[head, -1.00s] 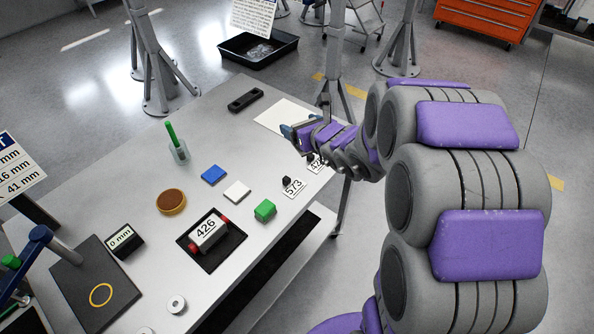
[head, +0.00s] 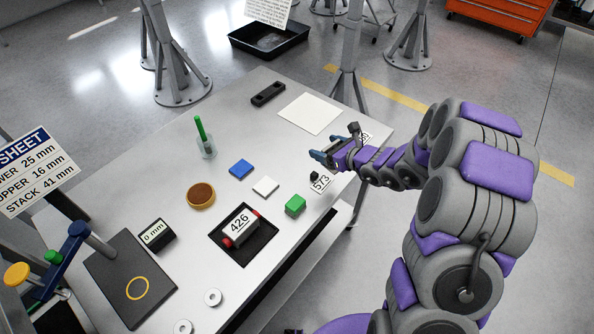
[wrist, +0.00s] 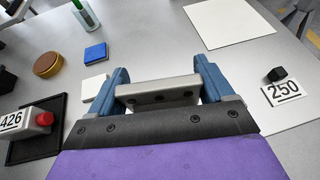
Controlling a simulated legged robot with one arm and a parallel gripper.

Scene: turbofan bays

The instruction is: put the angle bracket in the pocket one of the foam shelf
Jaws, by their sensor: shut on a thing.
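My gripper (head: 322,155) is above the right part of the grey workbench. In the wrist view its blue fingers (wrist: 160,80) are shut on a grey metal piece with holes, which I take to be the angle bracket (wrist: 158,93).
Around my gripper are a white sheet (head: 315,113), a white block (head: 265,187), a blue block (head: 241,169), a green block (head: 295,204) and a 573 card (head: 321,182). A black tray (head: 268,245) holds a part marked 426. A green-handled brush (head: 201,130) stands in a glass.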

